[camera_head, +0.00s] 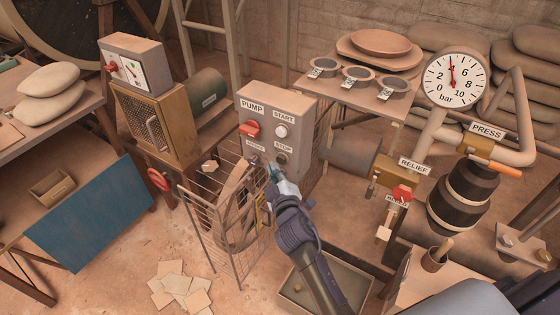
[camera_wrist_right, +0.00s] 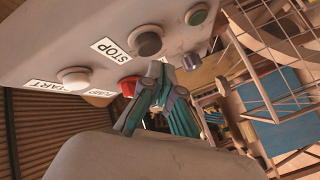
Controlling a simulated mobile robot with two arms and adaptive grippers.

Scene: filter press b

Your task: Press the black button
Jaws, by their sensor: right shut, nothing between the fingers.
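The grey control box (camera_head: 285,106) has labels PUMP, START and STOP on its front. The dark, nearly black button (camera_head: 281,157) sits just below the STOP label and is partly hidden by my gripper; in the right wrist view it is the dark grey round button (camera_wrist_right: 146,40) beside that label. My right gripper (camera_head: 271,166) is shut and empty, its tips just below and left of this button in the head view. In the right wrist view the shut fingertips (camera_wrist_right: 155,82) show near the button; I cannot tell whether they touch anything. My left gripper is not in view.
A red switch (camera_head: 250,129) and a white START button (camera_head: 281,131) sit close above on the box. The right wrist view also shows a green button (camera_wrist_right: 197,15) and a grey cylinder (camera_wrist_right: 191,62) nearby. A wire cage (camera_head: 213,240) stands below left.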

